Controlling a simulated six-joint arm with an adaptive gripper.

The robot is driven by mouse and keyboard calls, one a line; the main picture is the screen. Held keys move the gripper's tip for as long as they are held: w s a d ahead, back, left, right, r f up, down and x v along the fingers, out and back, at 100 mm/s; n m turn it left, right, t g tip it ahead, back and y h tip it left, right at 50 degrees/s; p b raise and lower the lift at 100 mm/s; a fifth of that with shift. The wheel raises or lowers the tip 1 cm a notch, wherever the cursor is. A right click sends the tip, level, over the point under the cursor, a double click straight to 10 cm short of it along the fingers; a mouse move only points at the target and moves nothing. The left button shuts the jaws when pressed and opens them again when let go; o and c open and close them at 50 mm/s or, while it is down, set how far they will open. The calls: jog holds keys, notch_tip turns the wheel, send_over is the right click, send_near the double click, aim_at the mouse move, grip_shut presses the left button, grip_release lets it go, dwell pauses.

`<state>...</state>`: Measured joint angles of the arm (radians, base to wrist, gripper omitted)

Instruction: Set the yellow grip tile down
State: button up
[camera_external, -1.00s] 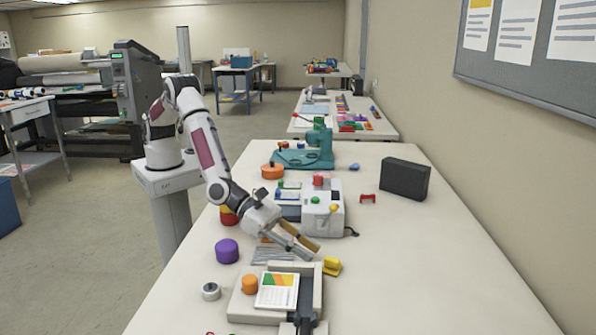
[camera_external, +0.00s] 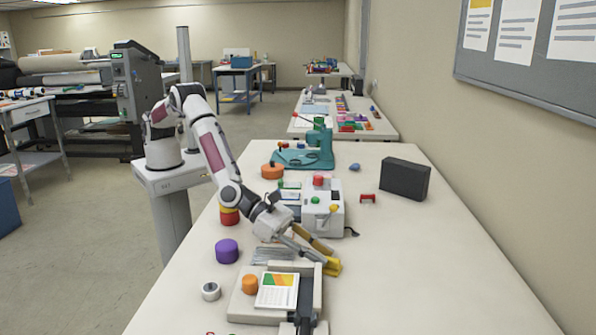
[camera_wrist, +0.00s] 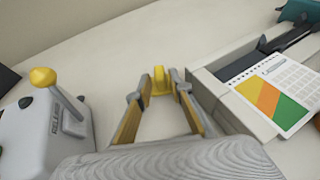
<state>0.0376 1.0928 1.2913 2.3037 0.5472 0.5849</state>
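The yellow grip tile (camera_external: 333,267) stands on the table just right of the grey device with the calendar sheet. It has an upright yellow part, seen between my fingertips in the wrist view (camera_wrist: 160,80). My gripper (camera_external: 328,257) is low over the table at the tile, with one finger on each side of it. The fingers (camera_wrist: 162,85) are apart. Whether either finger touches the tile is hard to tell. My fingers partly cover the tile in the external view.
The grey device (camera_external: 318,290) with the calendar sheet (camera_external: 277,291) is close beside the gripper. A white machine with a yellow-knobbed lever (camera_wrist: 45,125) stands on the other side. A purple cylinder (camera_external: 227,251) lies further left. The table right of the tile is clear.

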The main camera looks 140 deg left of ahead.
jog(key=shift+x, duration=0.95)
jog(key=shift+f, duration=0.1)
jog(key=shift+c, duration=0.4)
grip_shut()
